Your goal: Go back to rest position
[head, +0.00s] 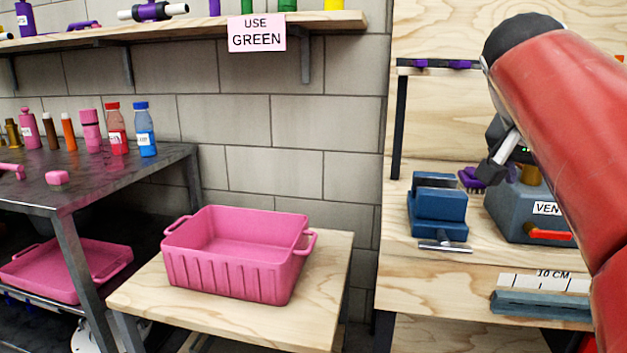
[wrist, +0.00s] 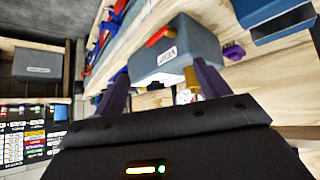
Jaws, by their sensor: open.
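My gripper (wrist: 163,86) is open, with its two purple fingers apart and nothing seen between them. In the head view my red arm comes in from the right, and the gripper is mostly hidden behind it near the wooden bench at the right. A grey-blue box (head: 527,205) with a label starting "VEN", a red handle and a brass fitting stands on that bench. The same box (wrist: 177,50) is beyond the fingers in the wrist view. I cannot tell the exact gap between gripper and box.
A blue vise (head: 438,210) stands left of the box. A grey bar (head: 541,304) lies near the bench front by a "10 CM" scale. An empty pink bin (head: 228,275) sits on a low wooden table. Bottles stand on the metal table (head: 110,180) at left, under a shelf (head: 180,30).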

